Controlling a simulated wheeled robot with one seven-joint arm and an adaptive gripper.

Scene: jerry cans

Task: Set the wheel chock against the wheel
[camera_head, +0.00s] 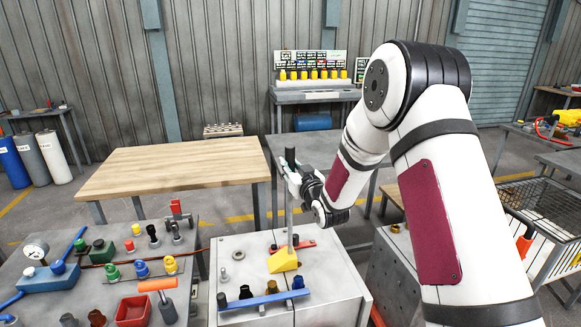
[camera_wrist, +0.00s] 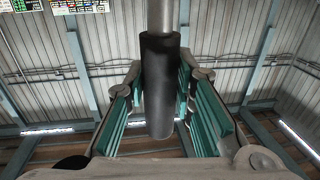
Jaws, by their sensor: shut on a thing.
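The wheel chock is a yellow wedge (camera_head: 283,261) with a tall upright grey rod and a black grip at its top. It is at or just above the white cabinet's top; I cannot tell whether it touches. My gripper (camera_head: 290,175) is shut on the rod's upper part, by the black grip. In the wrist view, the black grip (camera_wrist: 160,85) stands between my teal-padded fingers (camera_wrist: 162,112), with the grey rod (camera_wrist: 161,14) running out of the top of the picture. I cannot make out a wheel in either view.
The white cabinet (camera_head: 335,292) carries a blue rail (camera_head: 264,300) with several knobs in front, a grey ring (camera_head: 238,255) at left and a red piece (camera_head: 301,246) behind the wedge. A crowded grey bench (camera_head: 85,265) stands left. A bare wooden table (camera_head: 180,165) is behind.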

